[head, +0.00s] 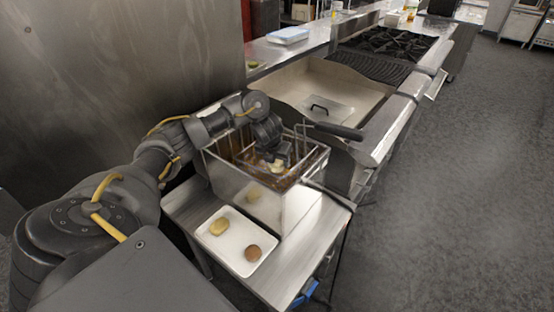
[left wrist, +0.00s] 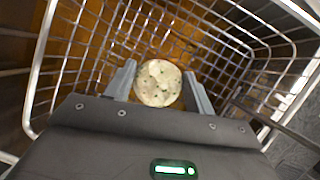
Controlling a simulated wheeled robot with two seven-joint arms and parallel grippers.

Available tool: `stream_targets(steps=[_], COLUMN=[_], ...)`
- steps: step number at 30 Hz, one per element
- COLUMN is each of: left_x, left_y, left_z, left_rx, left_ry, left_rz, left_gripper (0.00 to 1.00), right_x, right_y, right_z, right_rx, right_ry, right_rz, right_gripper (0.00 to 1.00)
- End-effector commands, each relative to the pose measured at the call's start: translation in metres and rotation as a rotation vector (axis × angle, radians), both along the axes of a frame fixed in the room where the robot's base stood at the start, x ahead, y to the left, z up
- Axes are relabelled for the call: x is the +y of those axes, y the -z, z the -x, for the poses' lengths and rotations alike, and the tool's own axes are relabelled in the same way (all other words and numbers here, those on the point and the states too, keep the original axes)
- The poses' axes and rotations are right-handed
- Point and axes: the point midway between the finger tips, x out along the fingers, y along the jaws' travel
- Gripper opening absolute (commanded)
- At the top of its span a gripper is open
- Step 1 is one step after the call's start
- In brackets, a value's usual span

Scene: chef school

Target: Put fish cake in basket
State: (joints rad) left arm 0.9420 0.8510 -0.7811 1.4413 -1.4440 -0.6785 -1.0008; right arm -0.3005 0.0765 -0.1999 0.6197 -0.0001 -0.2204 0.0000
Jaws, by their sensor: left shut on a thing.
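My left gripper (head: 277,164) reaches down over the deep fryer (head: 262,205). It is shut on a round, pale, speckled fish cake (left wrist: 158,83), which shows between the fingers in the left wrist view. The fish cake is inside the outline of the wire basket (left wrist: 43,65), above brownish oil. Whether it touches the basket mesh I cannot tell. The basket's black handle (head: 340,131) points right in the head view. A white tray (head: 236,239) in front of the fryer holds a yellowish patty (head: 219,227) and a brown patty (head: 253,252). My right gripper is not in view.
The fryer and tray stand on a small steel table (head: 312,238). Behind are a flat griddle with raised walls (head: 285,82) and a black burner stove (head: 385,42). A steel wall (head: 120,70) rises at the left. The floor on the right is clear.

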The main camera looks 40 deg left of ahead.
Motion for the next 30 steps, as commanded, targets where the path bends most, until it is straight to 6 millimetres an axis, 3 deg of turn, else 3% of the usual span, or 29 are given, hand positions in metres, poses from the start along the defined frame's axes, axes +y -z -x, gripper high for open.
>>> stream_targets(steps=[4,5,10,20,30], left_x=[0.000,0.000,0.000,0.000,-0.004], left_y=[0.002,0.002,0.002,-0.003,-0.066], left_z=[0.000,0.000,0.000,0.000,0.018], left_rx=[0.000,0.000,0.000,-0.001,-0.004], left_ry=[0.000,0.000,0.000,-0.001,0.002], left_rz=[0.000,0.000,0.000,0.000,-0.004], left_gripper=[0.27,0.55,0.75,0.75,0.75], right_x=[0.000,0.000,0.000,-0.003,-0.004], right_y=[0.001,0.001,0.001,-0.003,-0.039], right_z=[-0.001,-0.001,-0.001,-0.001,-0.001], right_rx=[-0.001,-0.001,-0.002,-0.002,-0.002], right_ry=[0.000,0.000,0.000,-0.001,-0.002], right_rz=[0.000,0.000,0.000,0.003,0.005], right_gripper=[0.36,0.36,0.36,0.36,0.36])
